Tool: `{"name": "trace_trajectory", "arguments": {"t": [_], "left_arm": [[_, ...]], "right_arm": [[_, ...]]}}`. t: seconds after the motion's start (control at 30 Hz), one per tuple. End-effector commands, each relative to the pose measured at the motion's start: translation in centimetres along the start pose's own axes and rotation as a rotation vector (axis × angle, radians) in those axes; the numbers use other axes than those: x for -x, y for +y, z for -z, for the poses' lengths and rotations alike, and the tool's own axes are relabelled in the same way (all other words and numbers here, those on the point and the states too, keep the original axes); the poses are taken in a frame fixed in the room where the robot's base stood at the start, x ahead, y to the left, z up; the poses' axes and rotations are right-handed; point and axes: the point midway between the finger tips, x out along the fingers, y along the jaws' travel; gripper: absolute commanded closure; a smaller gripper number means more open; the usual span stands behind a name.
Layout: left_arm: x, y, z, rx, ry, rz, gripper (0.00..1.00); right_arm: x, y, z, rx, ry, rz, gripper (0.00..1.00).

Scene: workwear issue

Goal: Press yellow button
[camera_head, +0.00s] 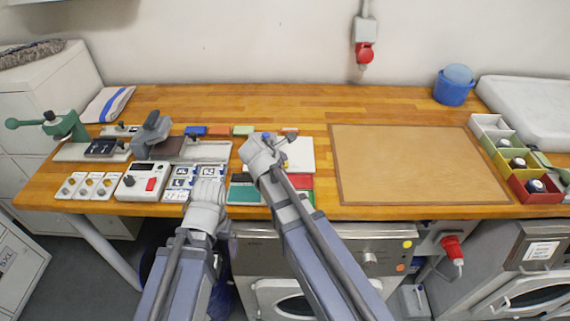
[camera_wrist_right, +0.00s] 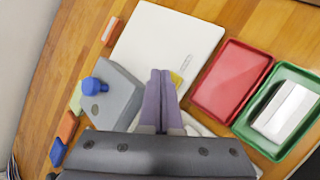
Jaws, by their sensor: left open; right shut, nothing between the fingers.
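A small yellow patch (camera_wrist_right: 177,78) shows in the right wrist view beside my right fingertips, against a white flat panel (camera_wrist_right: 165,45); the fingers partly cover it, and I cannot tell whether they touch it. My right gripper (camera_wrist_right: 160,78) is shut and empty, pointing at the panel's near edge. In the head view the white panel (camera_head: 300,154) lies right of my right gripper (camera_head: 276,148). Three small white boxes with round tops (camera_head: 90,185) stand at the front left; their colours are hard to tell. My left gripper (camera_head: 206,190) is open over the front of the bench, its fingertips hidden.
A white device with a red switch (camera_head: 143,182) stands left of my left gripper. A red tray (camera_wrist_right: 232,80) and a green tray (camera_wrist_right: 280,112) lie beside the panel. A brown mat (camera_head: 415,163) is clear. Coloured bins (camera_head: 535,190) stand far right.

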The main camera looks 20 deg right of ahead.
Motion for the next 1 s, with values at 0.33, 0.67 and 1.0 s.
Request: {"name": "trace_trajectory", "arguments": {"t": [0.33, 0.67, 1.0], "left_arm": [[-0.8, 0.1, 0.1, 0.000, 0.000, 0.000, 0.00], [-0.8, 0.1, 0.1, 0.000, 0.000, 0.000, 0.00], [-1.1, 0.1, 0.1, 0.000, 0.000, 0.000, 0.00]], "right_arm": [[-0.6, -0.4, 0.4, 0.000, 0.000, 0.000, 1.00], [-0.6, -0.4, 0.4, 0.000, 0.000, 0.000, 1.00], [-0.8, -0.6, 0.6, 0.000, 0.000, 0.000, 1.00]]}}
